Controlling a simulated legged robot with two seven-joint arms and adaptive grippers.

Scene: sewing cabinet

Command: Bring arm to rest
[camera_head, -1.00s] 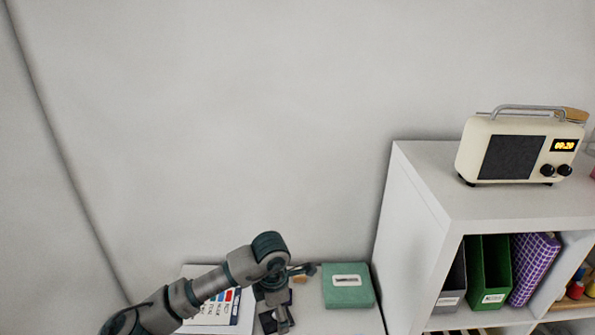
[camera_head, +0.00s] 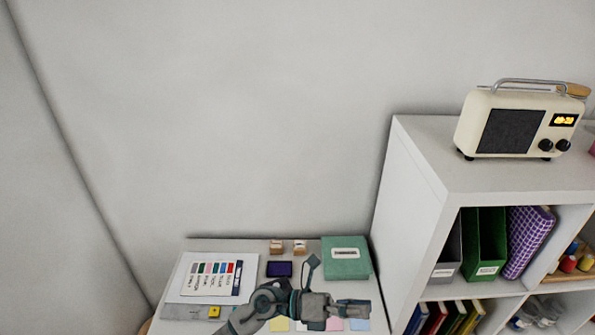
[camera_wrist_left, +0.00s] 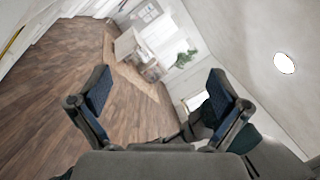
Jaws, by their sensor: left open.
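My left arm comes in low at the bottom of the head view, and my left gripper (camera_head: 352,308) is over the front part of the white desk (camera_head: 215,255). In the left wrist view the two fingers of the gripper (camera_wrist_left: 158,85) stand wide apart with nothing between them. Beyond them are a wooden floor and a bright room. My right gripper is in neither view.
On the desk are a colour chart sheet (camera_head: 206,278), a dark purple pad (camera_head: 279,269), small wooden blocks (camera_head: 277,247), a green box (camera_head: 345,258) and pastel notes (camera_head: 279,324). A white shelf (camera_head: 408,215) with a cream radio (camera_head: 513,124) stands to the right.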

